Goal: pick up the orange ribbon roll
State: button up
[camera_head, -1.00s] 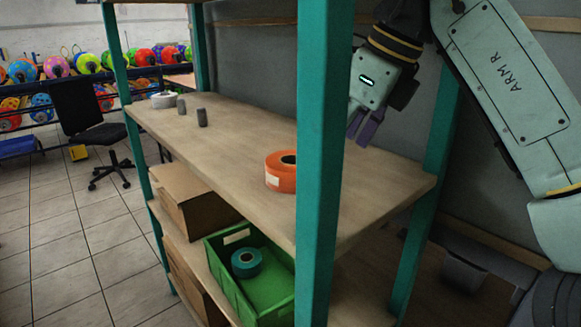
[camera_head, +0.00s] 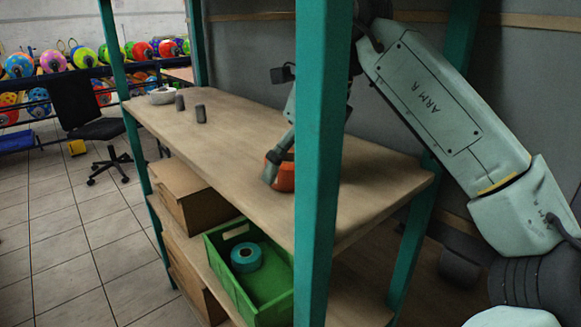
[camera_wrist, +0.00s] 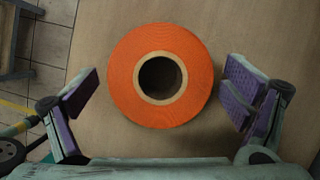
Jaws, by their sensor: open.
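The orange ribbon roll (camera_head: 286,177) lies flat on the upper wooden shelf, partly hidden in the head view by my gripper and a teal post. In the wrist view the orange ribbon roll (camera_wrist: 190,58) is seen from above, with a pale core and a dark hole. My gripper (camera_wrist: 160,97) is open, with one purple-padded finger on each side of the roll and a gap on both sides. In the head view my gripper (camera_head: 277,165) is at the roll, its far finger hidden.
A teal shelf post (camera_head: 322,170) stands in front of my arm. Two grey cylinders (camera_head: 200,113) and a white roll (camera_head: 162,95) stand further left on the shelf (camera_head: 235,140). A green bin (camera_head: 268,285) with a teal roll (camera_head: 246,257) and a cardboard box (camera_head: 190,198) are below.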

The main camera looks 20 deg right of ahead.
jog(key=c, duration=1.3)
jog(key=shift+r, duration=0.1)
